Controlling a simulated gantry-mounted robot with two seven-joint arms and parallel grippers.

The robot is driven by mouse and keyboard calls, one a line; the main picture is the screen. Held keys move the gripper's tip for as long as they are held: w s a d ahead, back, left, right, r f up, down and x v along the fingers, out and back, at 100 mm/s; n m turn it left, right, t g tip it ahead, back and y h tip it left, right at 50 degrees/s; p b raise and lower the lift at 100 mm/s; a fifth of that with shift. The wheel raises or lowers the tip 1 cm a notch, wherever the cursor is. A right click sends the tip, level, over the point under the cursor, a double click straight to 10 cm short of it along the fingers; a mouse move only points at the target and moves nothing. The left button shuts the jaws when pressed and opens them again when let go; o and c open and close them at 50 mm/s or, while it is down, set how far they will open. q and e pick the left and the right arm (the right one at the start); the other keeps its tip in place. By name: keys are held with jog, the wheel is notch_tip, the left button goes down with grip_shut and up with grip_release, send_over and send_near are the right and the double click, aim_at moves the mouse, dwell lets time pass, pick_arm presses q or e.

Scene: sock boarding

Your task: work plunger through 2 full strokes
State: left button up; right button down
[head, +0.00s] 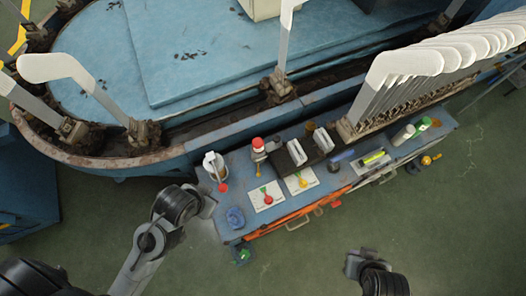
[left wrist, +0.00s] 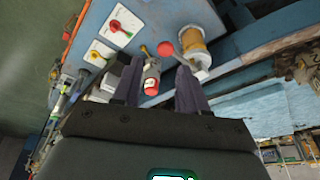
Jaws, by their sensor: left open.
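No part is clearly marked as the plunger. A pale canister (head: 213,161) with a red knob (head: 223,187) on a stem stands at the bench's left end. In the left wrist view the red knob (left wrist: 165,48) shows beside the canister's tan and white body (left wrist: 193,48). A red-capped bottle (head: 258,145) stands right of it; in the left wrist view the bottle (left wrist: 152,78) appears between my left fingers, contact unclear. My left gripper (head: 210,204) is open, near the bench's left end. My right gripper (head: 352,263) is off the bench's front; its fingers are unclear.
Two white plates with a red knob (head: 268,198) and a yellow knob (head: 303,182) lie on the blue bench (head: 330,185). A blue coil (head: 235,217) sits at the front left corner. White sock forms (head: 405,62) stand in a row behind. Floor in front is clear.

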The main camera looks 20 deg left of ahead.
pick_arm(q)
jog(key=shift+d, duration=0.15)
jog(key=c, duration=0.6)
grip_shut()
jog(key=shift+a, duration=0.2)
jog(key=shift+d, duration=0.2)
jog(key=shift+a, duration=0.15)
dwell(0.4)
